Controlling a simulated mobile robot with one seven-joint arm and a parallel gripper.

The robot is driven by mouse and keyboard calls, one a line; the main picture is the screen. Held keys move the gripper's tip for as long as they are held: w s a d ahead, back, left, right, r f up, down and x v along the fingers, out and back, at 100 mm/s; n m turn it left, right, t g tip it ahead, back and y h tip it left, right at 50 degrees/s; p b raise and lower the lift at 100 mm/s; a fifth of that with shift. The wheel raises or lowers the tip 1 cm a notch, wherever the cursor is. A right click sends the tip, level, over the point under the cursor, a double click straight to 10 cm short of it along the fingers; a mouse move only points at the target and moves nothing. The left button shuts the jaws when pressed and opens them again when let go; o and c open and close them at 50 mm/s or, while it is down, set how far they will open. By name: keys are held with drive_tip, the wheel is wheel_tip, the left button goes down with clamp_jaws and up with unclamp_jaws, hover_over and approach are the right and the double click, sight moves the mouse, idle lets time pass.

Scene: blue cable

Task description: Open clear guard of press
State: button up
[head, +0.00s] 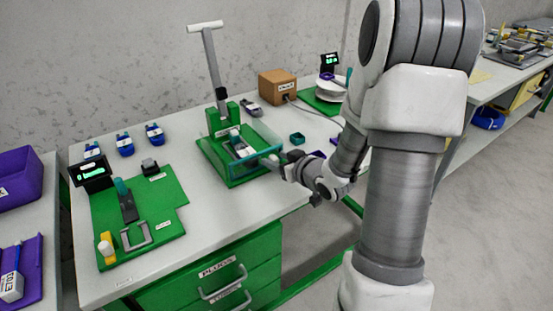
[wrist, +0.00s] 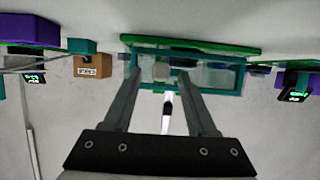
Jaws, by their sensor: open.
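The press stands on the white bench in the head view, with a green base (head: 213,165), a green block and a grey lever (head: 213,65) that rises to a white T-handle. Its clear guard (head: 262,141) has teal edges and sits at the front of the press, over a grey part (head: 240,147). The guard also shows in the wrist view (wrist: 217,77), ahead of my fingers. My gripper (head: 277,161) is at the guard's front right edge. In the wrist view, my gripper's (wrist: 159,76) two fingers are apart, their tips overlapping the guard frame. I cannot tell whether they touch it.
A green board (head: 165,205) with a grey handle and display lies at the left. Blue plugs (head: 124,145) sit behind it. A cardboard box (head: 277,87), a white spool (head: 330,88) and a small teal cup (head: 297,138) stand near the press. Green drawers (head: 215,280) are below the bench.

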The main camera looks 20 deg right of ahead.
clamp_jaws()
idle(1.3)
